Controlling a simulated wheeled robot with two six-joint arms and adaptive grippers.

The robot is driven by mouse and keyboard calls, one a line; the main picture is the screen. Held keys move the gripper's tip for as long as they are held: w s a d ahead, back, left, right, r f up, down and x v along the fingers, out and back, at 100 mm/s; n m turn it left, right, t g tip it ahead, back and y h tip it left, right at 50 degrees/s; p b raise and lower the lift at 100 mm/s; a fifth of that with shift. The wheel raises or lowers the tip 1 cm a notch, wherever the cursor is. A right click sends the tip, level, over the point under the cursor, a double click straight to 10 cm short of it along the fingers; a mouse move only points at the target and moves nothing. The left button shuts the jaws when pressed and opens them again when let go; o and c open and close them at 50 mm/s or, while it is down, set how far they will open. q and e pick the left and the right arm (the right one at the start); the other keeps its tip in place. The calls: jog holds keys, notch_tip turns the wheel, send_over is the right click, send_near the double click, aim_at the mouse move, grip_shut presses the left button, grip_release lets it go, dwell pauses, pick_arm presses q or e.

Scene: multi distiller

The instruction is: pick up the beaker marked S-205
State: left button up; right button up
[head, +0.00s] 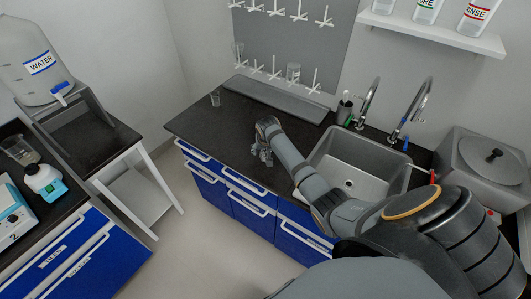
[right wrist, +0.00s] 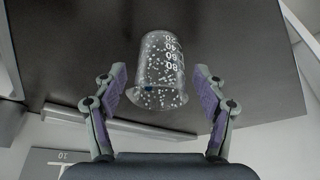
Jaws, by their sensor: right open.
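A small clear beaker (head: 215,98) stands on the black counter's far left part in the head view. My right gripper (head: 262,158) is over the counter, nearer and to the right of that beaker, with a visible gap. In the right wrist view, a clear beaker (right wrist: 162,70) with white graduations and pale specks appears between the spread fingers of my open right gripper (right wrist: 160,82). Bare space shows on both sides of it, and neither finger touches it. No S-205 marking is readable. My left gripper is not in view.
The black counter (head: 205,125) has free room around the beaker. A sink (head: 345,165) with taps lies to the right. A drying rack (head: 293,72) with pegs holds glassware behind. Another beaker (head: 20,150) and a bottle (head: 45,182) stand on the left bench.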

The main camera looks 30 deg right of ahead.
jog(key=shift+w+f, duration=0.15)
jog(key=shift+f, duration=0.15)
jog(key=c, duration=1.2)
jog(key=shift+r+b, duration=0.35)
jog(key=shift+r, duration=0.2)
jog(key=s+a+r+b, duration=0.1)
jog(key=s+r, duration=0.3)
jog(key=s+a+r+b, duration=0.1)
jog(key=s+r, duration=0.3)
jog(key=s, duration=0.1)
jog(key=s+a+r+b, duration=0.1)
jog(key=s+a+r, duration=0.1)
jog(key=s+r, duration=0.2)
jog(key=shift+s+a, duration=0.1)
jog(key=shift+s, duration=0.15)
